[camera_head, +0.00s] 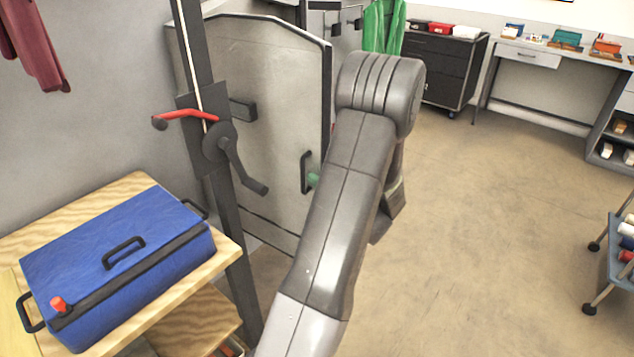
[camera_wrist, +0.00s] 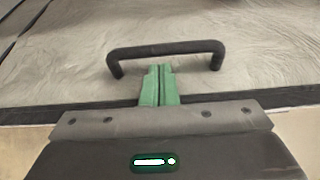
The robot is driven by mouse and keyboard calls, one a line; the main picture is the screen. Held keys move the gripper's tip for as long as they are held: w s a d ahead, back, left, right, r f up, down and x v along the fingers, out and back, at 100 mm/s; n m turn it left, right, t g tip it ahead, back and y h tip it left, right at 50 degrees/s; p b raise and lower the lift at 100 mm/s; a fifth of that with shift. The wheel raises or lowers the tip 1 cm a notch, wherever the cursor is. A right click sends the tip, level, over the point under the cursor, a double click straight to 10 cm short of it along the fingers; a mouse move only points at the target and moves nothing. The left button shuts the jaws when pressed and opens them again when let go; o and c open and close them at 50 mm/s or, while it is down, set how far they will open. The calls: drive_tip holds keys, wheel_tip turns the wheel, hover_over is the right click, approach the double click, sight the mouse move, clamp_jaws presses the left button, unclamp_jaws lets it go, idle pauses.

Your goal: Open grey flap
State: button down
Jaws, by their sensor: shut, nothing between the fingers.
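The grey flap (camera_head: 275,95) is a large upright panel with a dark edge, in the middle left of the head view. Its black bar handle (camera_head: 305,172) is near its right edge. In the wrist view the handle (camera_wrist: 165,49) spans the grey surface (camera_wrist: 260,70) above the fingertips. My gripper (camera_head: 313,178) is at the handle, mostly hidden behind my arm. In the wrist view its green fingers (camera_wrist: 160,72) are together and empty, their tips just short of the bar or under it. I cannot tell whether they touch it.
A dark post with a crank (camera_head: 235,160) and red lever (camera_head: 185,114) stands left of the flap. A blue case (camera_head: 115,255) lies on a wooden bench (camera_head: 125,187). A black drawer cart (camera_head: 440,70) is at the back.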

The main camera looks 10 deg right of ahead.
drive_tip(key=s+a+m+t+h+b, duration=0.1)
drive_tip(key=s+a+h+b, duration=0.1)
drive_tip(key=s+a+b, duration=0.5)
drive_tip(key=a+b, duration=0.1)
drive_tip(key=a, duration=0.3)
drive_tip(key=shift+b, duration=0.4)
